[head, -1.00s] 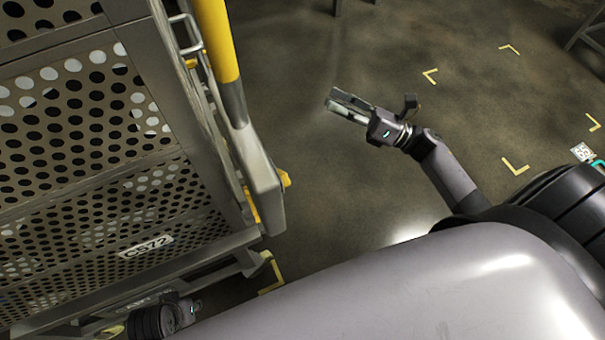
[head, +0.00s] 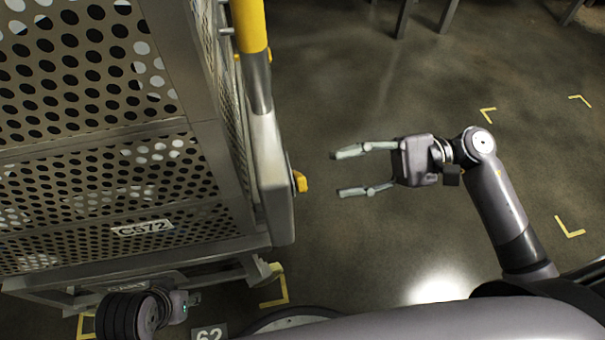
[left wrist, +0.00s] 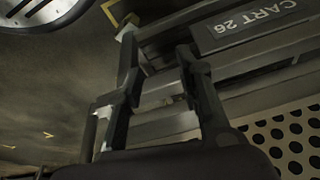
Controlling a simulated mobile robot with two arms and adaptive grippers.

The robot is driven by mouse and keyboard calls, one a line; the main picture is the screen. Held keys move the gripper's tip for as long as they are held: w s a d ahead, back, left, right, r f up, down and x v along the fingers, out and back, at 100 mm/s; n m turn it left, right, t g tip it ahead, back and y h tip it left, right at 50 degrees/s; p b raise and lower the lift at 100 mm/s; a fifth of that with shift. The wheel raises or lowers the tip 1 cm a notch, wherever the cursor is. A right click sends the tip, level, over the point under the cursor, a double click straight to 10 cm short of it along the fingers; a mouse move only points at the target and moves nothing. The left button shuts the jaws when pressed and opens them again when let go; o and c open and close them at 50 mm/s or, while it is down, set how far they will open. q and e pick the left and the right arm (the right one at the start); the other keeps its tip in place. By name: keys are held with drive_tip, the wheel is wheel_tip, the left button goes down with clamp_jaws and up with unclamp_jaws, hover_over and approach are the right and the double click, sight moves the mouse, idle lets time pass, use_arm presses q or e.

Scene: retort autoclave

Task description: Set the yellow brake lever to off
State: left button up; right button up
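A small yellow lever (head: 300,182) sticks out from the right side of the grey upright housing at the cart's corner; I take it to be the brake lever. Its markings and setting are too small to read. My right gripper (head: 337,173) is open and empty, to the right of the lever, with its fingers pointing left toward it and a gap between. My left gripper (left wrist: 155,45) is open in the left wrist view, close to the cart's lower frame. In the head view, the left hand shows only partly at the lower left.
The perforated metal cart (head: 165,110) fills the left side, with a yellow-topped post (head: 249,28) at its corner. A "CART 26" plate (left wrist: 252,22) shows in the left wrist view. Floor to the right is clear, with yellow corner marks (head: 571,228). Dark legs (head: 447,14) stand at the back.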

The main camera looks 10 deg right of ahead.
sight(302, 181)
use_arm(q)
drive_tip(key=x, duration=0.3)
drive_tip(key=shift+f+p, duration=0.25)
drive_tip(key=shift+p, duration=0.15)
use_arm(e)
drive_tip(key=a, duration=0.8)
drive_tip(key=shift+a, duration=0.1)
clamp_jaws()
